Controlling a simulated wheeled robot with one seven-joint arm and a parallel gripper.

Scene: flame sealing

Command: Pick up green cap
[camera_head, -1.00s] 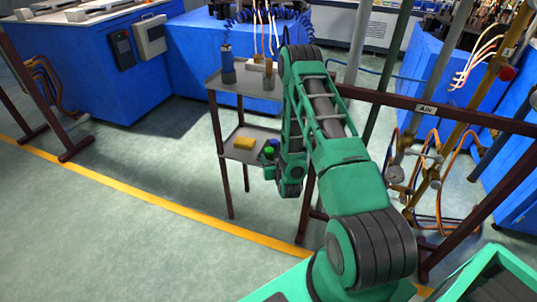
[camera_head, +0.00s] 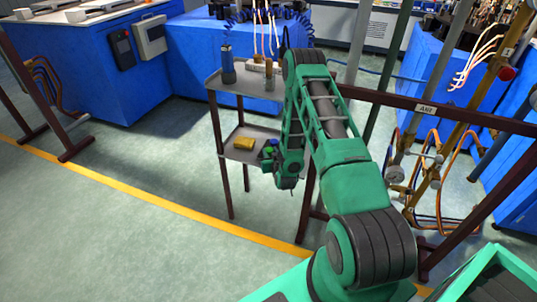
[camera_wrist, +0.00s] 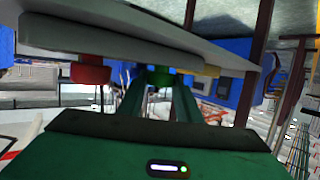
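The green cap (camera_wrist: 158,76) shows in the wrist view on the shelf surface, which appears upside down there. It lies at the far end between the two fingers of my gripper (camera_wrist: 158,88). The fingers stand apart, one on each side of the cap's near face; I cannot tell whether they touch it. In the head view my gripper (camera_head: 267,160) is at the lower shelf's right part, and the cap is mostly hidden by my arm.
A red item (camera_wrist: 90,72) shows left of the cap in the wrist view.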

